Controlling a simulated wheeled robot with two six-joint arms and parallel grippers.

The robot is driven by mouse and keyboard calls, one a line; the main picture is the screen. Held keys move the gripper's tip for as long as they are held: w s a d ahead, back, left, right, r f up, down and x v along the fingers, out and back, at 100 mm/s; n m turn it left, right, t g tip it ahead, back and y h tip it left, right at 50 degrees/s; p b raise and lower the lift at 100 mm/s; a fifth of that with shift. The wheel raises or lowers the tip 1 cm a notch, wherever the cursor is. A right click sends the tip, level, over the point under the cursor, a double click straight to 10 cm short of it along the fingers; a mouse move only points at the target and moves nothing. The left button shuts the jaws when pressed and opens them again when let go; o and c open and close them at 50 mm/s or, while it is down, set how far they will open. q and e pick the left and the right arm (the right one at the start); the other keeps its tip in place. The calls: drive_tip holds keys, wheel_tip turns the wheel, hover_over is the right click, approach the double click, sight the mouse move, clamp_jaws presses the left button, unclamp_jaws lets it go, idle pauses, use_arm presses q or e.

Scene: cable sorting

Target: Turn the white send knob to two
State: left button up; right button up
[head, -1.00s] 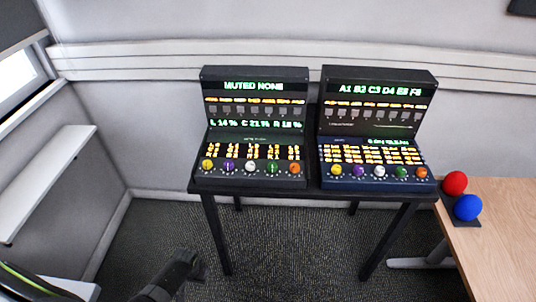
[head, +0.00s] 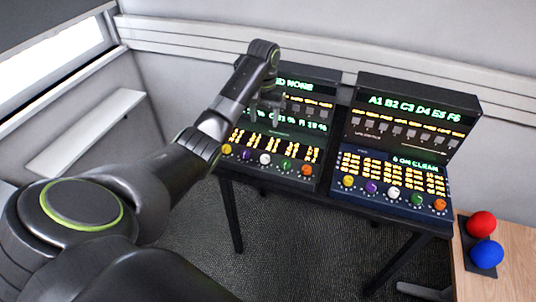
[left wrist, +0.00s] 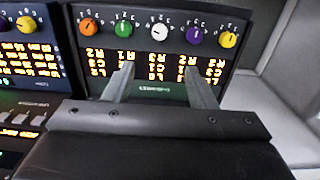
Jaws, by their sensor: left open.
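A white knob (head: 265,159) sits in the middle of the knob row on the left black console (head: 318,90). In the left wrist view this white knob (left wrist: 160,32) is upside down, between a green knob (left wrist: 123,29) and a purple knob (left wrist: 195,35). Its setting is too small to read surely. Another white knob (head: 394,193) is on the right console's blue front. My left gripper (head: 264,100) is over the left console, pointing down, and hides part of its screen. In the left wrist view its fingers (left wrist: 158,73) are apart and empty, short of the white knob. My right gripper is out of view.
The consoles stand side by side on a dark table (head: 345,206). Yellow and orange knobs flank the row closely. A wooden desk (head: 500,275) with a red ball (head: 481,224) and a blue ball (head: 486,254) is at the right. A wall shelf (head: 85,135) is at the left.

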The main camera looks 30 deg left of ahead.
sight(265, 157)
use_arm(q)
wheel_tip(265, 157, down, 15)
drive_tip(key=shift+d+r+p, duration=0.1)
drive_tip(key=shift+p, duration=0.75)
drive_tip(key=shift+f, duration=0.95)
drive_tip(key=c, duration=1)
